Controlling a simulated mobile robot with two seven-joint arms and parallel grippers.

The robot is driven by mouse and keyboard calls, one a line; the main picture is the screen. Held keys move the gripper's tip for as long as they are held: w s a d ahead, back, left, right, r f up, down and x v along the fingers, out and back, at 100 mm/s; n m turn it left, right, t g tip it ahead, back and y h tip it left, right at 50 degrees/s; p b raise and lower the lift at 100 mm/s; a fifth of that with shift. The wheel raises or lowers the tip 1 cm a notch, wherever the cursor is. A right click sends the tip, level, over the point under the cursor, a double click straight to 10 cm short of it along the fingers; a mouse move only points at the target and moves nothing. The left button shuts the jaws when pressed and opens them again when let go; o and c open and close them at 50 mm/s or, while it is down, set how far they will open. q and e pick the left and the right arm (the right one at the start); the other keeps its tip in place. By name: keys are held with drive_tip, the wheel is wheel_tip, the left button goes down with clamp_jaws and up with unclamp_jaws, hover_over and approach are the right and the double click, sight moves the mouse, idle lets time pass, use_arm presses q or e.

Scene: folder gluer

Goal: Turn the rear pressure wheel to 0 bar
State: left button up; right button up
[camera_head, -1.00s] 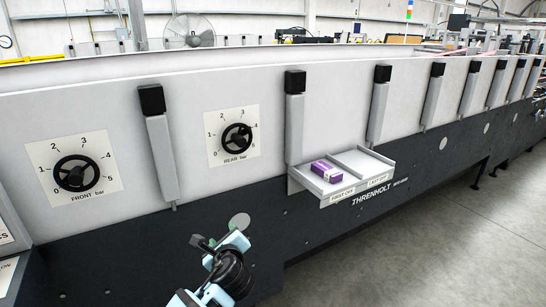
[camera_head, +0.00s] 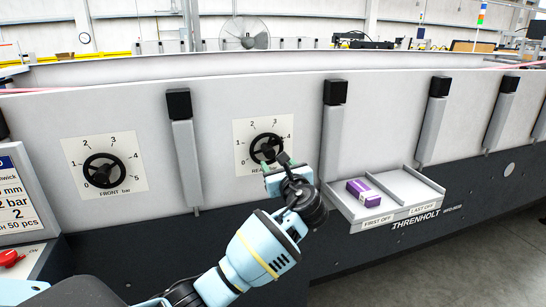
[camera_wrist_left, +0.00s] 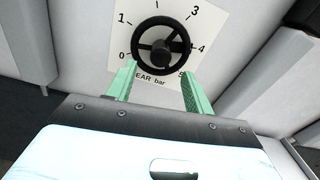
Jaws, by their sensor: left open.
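The rear pressure wheel (camera_head: 266,147) is a black handwheel on a white dial plate (camera_head: 242,132) marked in bar, on the grey machine panel. In the left wrist view the wheel (camera_wrist_left: 160,31) shows above the fingers, with numbers 0 to 5 around it. My left gripper (camera_head: 275,162) is at the lower edge of the wheel, in front of the dial's label. Its two green fingers (camera_wrist_left: 157,82) are apart with nothing between them. I cannot tell whether they touch the rim. The wheel's pointer setting is too small to read surely. My right gripper is not in view.
The front pressure wheel (camera_head: 104,170) sits on its own dial to the left. A grey upright bar (camera_head: 332,143) stands right of the rear dial. Below it a shelf (camera_head: 405,185) juts out, holding a purple box (camera_head: 364,192).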

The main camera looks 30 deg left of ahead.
sight(271, 155)
use_arm(q)
drive_tip(key=shift+x, duration=2.8)
drive_tip(key=c, duration=1)
drive_tip(key=shift+o, duration=0.2)
